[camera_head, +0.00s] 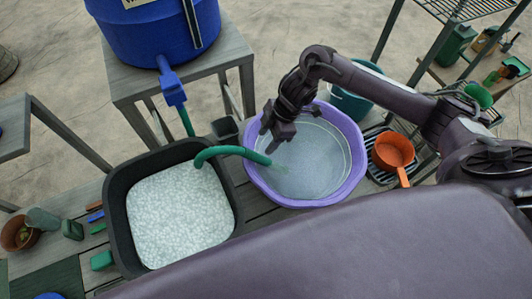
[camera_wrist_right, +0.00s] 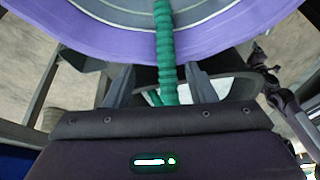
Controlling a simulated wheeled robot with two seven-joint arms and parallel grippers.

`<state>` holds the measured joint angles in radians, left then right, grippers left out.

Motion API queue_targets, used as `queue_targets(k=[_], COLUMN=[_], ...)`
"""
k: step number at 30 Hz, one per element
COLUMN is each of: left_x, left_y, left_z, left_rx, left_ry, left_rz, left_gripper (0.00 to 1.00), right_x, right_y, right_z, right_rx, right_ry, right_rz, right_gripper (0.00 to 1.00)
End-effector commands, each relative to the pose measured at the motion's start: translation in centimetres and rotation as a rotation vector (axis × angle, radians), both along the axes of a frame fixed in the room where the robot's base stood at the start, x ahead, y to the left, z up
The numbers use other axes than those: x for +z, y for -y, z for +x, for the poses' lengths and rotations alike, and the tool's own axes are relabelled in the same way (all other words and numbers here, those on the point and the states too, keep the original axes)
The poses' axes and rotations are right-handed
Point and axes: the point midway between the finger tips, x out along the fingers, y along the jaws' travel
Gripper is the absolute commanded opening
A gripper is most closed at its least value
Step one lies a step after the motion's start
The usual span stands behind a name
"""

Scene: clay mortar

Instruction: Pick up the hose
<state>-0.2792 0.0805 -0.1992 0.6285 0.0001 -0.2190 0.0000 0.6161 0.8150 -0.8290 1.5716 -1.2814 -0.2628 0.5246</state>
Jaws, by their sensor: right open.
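The green ribbed hose (camera_head: 232,151) arcs over the right rim of a black tub (camera_head: 113,205) and ends above a purple basin (camera_head: 357,160). My right gripper (camera_head: 268,147) reaches down over the basin's left side, at the hose's free end. In the right wrist view, the hose (camera_wrist_right: 165,55) runs between the two spread fingers of my right gripper (camera_wrist_right: 160,84), with gaps on both sides. The right gripper is open and does not grip it. My left gripper is out of view.
A blue barrel (camera_head: 150,35) with a spigot (camera_head: 172,88) stands on a grey stand (camera_head: 235,50). White pebble-like material (camera_head: 180,215) fills the tub. An orange pan (camera_head: 393,151) lies right of the basin, and a teal bucket (camera_head: 350,104) stands behind it.

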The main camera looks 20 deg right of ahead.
Motion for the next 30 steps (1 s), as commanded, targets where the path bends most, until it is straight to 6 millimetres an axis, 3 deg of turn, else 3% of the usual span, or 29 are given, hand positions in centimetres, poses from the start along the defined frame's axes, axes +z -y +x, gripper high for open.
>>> queue_targets(k=[9,12,18,25,30], left_x=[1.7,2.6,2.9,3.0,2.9], left_y=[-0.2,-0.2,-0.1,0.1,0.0], left_z=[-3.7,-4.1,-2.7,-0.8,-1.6], left_rx=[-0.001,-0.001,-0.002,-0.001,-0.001], left_ry=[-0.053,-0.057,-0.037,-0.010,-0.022], left_rz=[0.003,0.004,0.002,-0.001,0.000], left_gripper=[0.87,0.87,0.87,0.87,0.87], right_x=[-2.9,-4.1,-6.3,-6.6,-6.6], right_y=[-2.0,-2.8,-3.5,-3.5,-3.5], right_z=[0.0,0.0,0.2,0.2,0.2], right_rx=[0.001,0.001,0.000,0.002,0.001], right_ry=[-0.004,-0.005,-0.001,0.001,0.000], right_rz=[0.001,0.002,0.001,0.000,0.000], right_gripper=[0.51,0.51,0.51,0.51,0.30])
